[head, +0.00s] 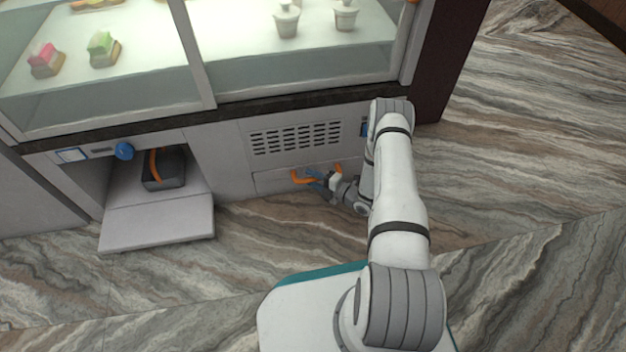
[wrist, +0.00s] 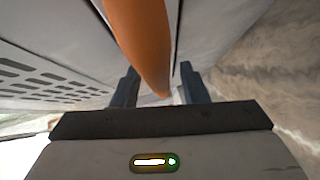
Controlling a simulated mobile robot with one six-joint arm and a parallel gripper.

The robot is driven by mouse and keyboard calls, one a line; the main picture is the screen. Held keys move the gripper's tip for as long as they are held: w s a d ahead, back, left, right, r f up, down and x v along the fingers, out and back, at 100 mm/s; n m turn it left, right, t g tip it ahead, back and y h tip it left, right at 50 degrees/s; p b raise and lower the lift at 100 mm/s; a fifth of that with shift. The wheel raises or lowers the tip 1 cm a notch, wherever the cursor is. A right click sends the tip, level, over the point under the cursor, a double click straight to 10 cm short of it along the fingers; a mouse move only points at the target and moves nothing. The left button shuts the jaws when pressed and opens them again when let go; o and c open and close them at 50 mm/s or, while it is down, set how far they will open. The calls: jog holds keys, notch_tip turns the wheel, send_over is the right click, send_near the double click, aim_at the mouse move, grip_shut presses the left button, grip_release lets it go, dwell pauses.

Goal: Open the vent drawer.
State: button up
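The vent drawer (head: 270,183) is a low pale panel under the slotted vent grille (head: 296,138) in the head view. Its front looks flush with the counter. Its orange handle (head: 300,178) is partly hidden by my gripper (head: 318,182), which reaches in from the right, low near the floor. In the wrist view the orange handle (wrist: 142,40) runs between the two dark fingers of my gripper (wrist: 158,86). The fingers stand apart on either side of the handle, and a gap shows beside it, so I see no firm grip.
At the left, a fold-down flap (head: 158,222) lies open before a compartment holding a dark box (head: 164,168) with an orange handle. A blue knob (head: 124,151) sits above it. A glass sweets case (head: 300,60) stands above. The marbled floor in front is clear.

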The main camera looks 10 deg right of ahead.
grip_shut()
jog(key=shift+s, duration=0.1)
dwell(0.4)
